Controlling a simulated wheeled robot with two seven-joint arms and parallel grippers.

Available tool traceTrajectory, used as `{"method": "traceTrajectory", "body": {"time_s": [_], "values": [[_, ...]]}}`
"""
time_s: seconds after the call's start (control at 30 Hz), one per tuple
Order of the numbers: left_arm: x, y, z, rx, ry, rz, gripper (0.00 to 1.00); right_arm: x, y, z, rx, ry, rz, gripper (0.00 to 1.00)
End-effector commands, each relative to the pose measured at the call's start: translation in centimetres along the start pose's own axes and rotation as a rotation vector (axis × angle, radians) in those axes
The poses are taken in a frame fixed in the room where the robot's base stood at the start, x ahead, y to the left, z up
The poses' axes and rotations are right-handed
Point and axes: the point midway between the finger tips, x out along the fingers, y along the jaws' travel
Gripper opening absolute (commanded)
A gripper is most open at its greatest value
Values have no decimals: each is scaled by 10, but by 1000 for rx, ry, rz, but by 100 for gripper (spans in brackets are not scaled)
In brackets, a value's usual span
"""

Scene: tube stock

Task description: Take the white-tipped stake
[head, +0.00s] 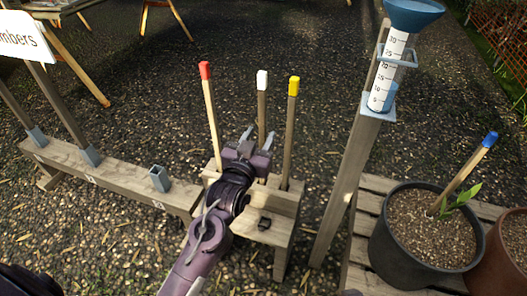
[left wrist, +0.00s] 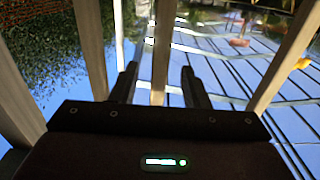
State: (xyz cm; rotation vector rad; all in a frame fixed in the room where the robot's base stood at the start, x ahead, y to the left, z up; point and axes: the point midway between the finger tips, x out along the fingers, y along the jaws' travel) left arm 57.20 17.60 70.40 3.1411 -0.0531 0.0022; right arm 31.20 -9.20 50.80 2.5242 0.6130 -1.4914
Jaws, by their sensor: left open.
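The white-tipped stake (head: 262,80) stands upright in a small wooden stand (head: 280,200), between a red-tipped stake (head: 206,90) and a yellow-tipped stake (head: 292,105). My left gripper (head: 258,138) is at the middle stake's shaft, below its white tip, and hides its lower part. The gripper is open. In the left wrist view, a wooden shaft (left wrist: 162,50), which looks like the white-tipped stake, shows between the two spread fingers (left wrist: 158,82). I cannot tell whether either finger touches it. My right gripper is not in view.
A post with a rain gauge (head: 390,75) stands to the right. A black pot (head: 385,240) with a blue-tipped stake (head: 465,170) sits on slats. A low wooden rail (head: 110,185) with metal sockets runs left. Open gravel lies behind the stakes.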

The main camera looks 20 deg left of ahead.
Motion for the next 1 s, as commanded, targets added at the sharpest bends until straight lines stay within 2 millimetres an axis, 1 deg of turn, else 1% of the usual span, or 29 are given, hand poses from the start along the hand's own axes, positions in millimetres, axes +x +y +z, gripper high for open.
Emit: {"method": "traceTrajectory", "body": {"time_s": [0.03, 0.17, 0.3, 0.43, 0.47, 0.77, 1.0], "values": [[8, 0, 2, -1, 3, 0, 42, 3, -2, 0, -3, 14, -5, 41], [22, 0, 1, 0, 1, 0, 42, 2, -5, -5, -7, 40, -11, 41], [25, 0, 1, 0, -2, 0, 42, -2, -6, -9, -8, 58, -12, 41], [24, 0, 1, 0, -2, 0, 42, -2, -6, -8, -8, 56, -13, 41], [24, 0, 1, 0, -2, 0, 39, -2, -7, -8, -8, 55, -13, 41], [24, 0, 1, 0, -2, 1, 0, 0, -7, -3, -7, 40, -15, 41], [24, 0, 0, 0, -1, 1, 0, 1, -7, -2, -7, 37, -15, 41]]}}
